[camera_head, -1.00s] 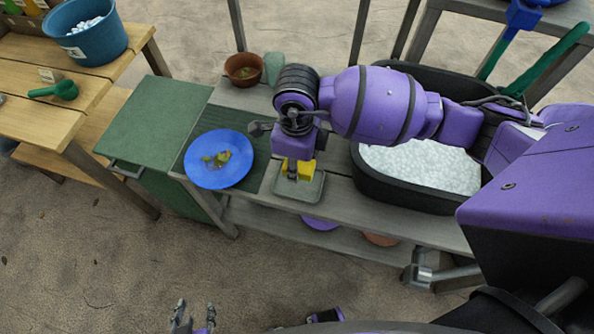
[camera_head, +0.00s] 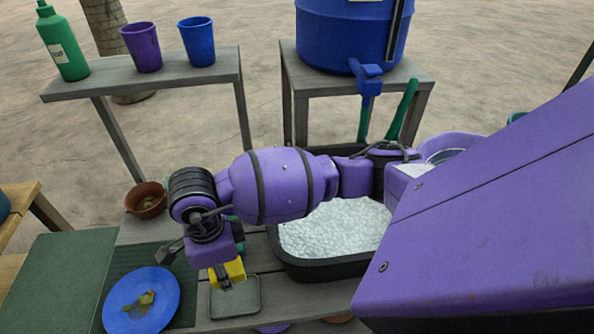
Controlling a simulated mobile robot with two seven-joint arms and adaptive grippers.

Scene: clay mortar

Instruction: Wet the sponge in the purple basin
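A yellow sponge (camera_head: 236,270) is at the fingers of my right gripper (camera_head: 224,284), whose arm comes in from the right. The gripper points down and looks shut on the sponge; one finger covers part of it. The sponge is over the far part of a small grey-green tray (camera_head: 237,309); I cannot tell whether it touches the tray. A light purple round vessel (camera_head: 453,140), which looks like a basin, shows partly behind my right arm. Another purple thing (camera_head: 272,328) shows below the table's front edge, mostly cut off. My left gripper is not in view.
A black tub (camera_head: 325,270) of white pebbles stands right of the tray. A blue plate (camera_head: 117,311) with scraps and a terracotta pot (camera_head: 146,200) are to the left. A blue barrel (camera_head: 340,35) with a tap stands behind, near green handles (camera_head: 402,110). Cups stand on the back shelf (camera_head: 150,80).

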